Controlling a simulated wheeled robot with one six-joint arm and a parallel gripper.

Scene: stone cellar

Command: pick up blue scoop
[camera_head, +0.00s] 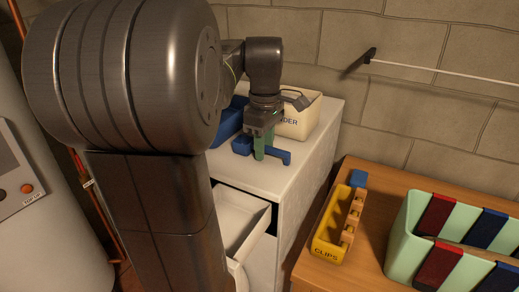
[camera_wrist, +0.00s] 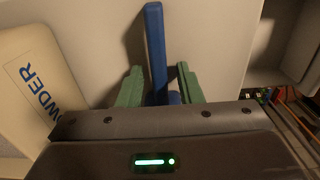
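The blue scoop (camera_head: 280,156) lies on the white cabinet top, its handle pointing right and its wider end (camera_head: 242,145) on the left. My gripper (camera_head: 265,148) is low over it, pointing down, with green fingers. In the wrist view, the scoop's long handle (camera_wrist: 155,50) runs up between the two fingers of my gripper (camera_wrist: 160,75). The fingers are apart, one on each side, with a clear gap at the right of the handle. The wider end is mostly hidden behind the gripper body there.
A cream powder bin (camera_head: 299,116) with a grey handle stands behind the gripper, and another blue object (camera_head: 227,124) lies left. The white cabinet (camera_head: 310,160) has an open drawer (camera_head: 240,225). A wooden table (camera_head: 375,270) holds a yellow clips box (camera_head: 328,240) and a green striped bin (camera_head: 405,240).

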